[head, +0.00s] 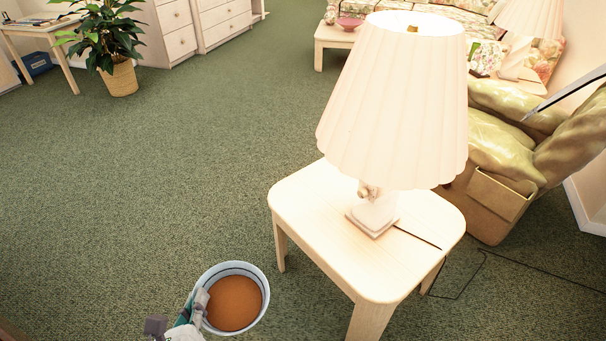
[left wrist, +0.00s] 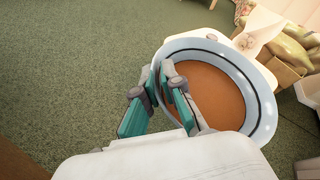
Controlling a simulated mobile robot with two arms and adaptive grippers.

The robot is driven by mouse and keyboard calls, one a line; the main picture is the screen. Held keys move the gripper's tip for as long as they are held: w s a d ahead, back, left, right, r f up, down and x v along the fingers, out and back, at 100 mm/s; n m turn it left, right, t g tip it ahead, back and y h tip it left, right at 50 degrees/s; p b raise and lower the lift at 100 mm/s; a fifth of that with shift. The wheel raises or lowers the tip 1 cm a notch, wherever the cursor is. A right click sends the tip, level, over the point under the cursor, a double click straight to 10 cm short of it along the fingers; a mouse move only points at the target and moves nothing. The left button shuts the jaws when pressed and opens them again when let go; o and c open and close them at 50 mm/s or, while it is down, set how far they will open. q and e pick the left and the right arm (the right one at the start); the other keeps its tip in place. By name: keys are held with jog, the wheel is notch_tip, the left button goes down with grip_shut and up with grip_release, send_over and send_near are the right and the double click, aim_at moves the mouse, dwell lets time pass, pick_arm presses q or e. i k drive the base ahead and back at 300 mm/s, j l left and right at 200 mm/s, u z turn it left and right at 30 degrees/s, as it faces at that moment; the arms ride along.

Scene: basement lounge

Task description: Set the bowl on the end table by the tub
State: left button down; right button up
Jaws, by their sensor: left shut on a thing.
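The bowl (head: 236,302) has a pale rim with a dark line and an orange-brown inside. It also shows large in the left wrist view (left wrist: 210,100). My left gripper (head: 201,302) is shut on the bowl's near-left rim, with one finger inside and the other outside. The bowl is held to the left of the light wooden end table (head: 310,215), apart from it. A lamp (head: 395,100) with a pleated white shade stands on that table. I see no clear bathtub. My right gripper is not in view.
The table's left and front top are bare. A dark cord runs from the lamp over its right side. A low table (head: 330,37) with a pink bowl is behind. Green carpet on the left is clear.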

aim_at(307, 194)
jog(key=i+j+u, duration=0.4)
jog(key=i+u, duration=0.45)
jog(key=i, duration=0.15)
jog(key=i+u, duration=0.4)
jog(key=i+l+u, duration=0.2)
jog(key=i+u, duration=0.2)
jog(key=i, duration=0.25)
jog(key=i+z, duration=0.35)
jog(key=i+j+z, duration=0.2)
jog(key=z, duration=0.15)
jog(key=i+j+z, duration=0.2)
jog(key=z, duration=3.2)
jog(key=j, duration=0.1)
